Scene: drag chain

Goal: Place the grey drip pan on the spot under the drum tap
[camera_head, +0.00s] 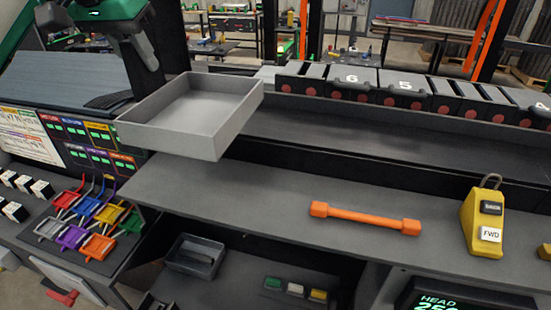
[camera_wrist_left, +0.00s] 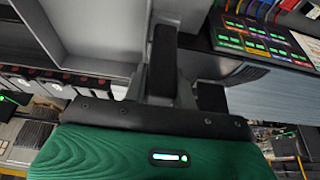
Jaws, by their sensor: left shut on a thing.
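The grey drip pan (camera_head: 172,138) is a shallow, empty, open tray. It is held in the air above the left part of the grey shelf, slightly tilted in the head view. My left gripper (camera_head: 152,80) is shut on the pan's wall at its far left side. In the left wrist view the pan (camera_wrist_left: 95,25) fills the upper left, with a dark finger of the left gripper (camera_wrist_left: 162,60) against its wall. I cannot make out the drum tap or the spot under it. My right gripper is not in view.
Numbered dark drag-chain links (camera_head: 400,90) run along the back. The shelf between pan and bar is clear.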

